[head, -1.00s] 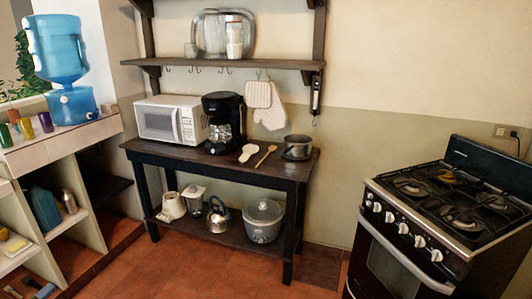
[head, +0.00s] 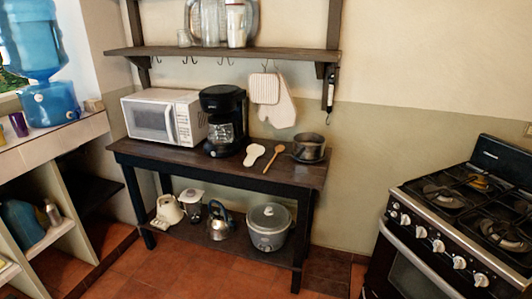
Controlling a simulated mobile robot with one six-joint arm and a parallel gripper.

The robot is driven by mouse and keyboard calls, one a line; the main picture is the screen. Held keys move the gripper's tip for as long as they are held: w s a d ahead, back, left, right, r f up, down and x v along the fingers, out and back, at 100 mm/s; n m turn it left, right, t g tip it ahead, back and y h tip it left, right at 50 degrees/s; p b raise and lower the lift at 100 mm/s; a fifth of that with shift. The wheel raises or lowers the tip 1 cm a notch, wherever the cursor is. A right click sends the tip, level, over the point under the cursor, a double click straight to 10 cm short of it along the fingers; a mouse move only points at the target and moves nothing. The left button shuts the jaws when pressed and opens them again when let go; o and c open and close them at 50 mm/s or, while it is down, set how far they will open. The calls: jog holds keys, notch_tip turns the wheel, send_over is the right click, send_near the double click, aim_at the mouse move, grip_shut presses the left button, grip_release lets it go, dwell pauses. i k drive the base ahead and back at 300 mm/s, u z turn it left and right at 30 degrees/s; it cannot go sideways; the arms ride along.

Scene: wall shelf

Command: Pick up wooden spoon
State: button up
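The wooden spoon (head: 273,158) lies flat on the dark table (head: 222,171) in the head view. Its bowl end is at the back and its handle points toward the table's front edge. A white spoon rest (head: 254,155) lies just left of it, and a dark pot (head: 309,147) stands just right of it. My gripper does not show in the head view.
A coffee maker (head: 223,121) and a microwave (head: 165,118) stand on the table's left part. Oven mitts (head: 272,99) hang from the shelf (head: 220,52) above. A stove (head: 465,220) stands at the right. Red tiled floor in front of the table is clear.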

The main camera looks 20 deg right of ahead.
aim_at(279, 149)
jog(key=u, duration=0.3)
jog(key=i, duration=0.85)
jog(key=u, duration=0.35)
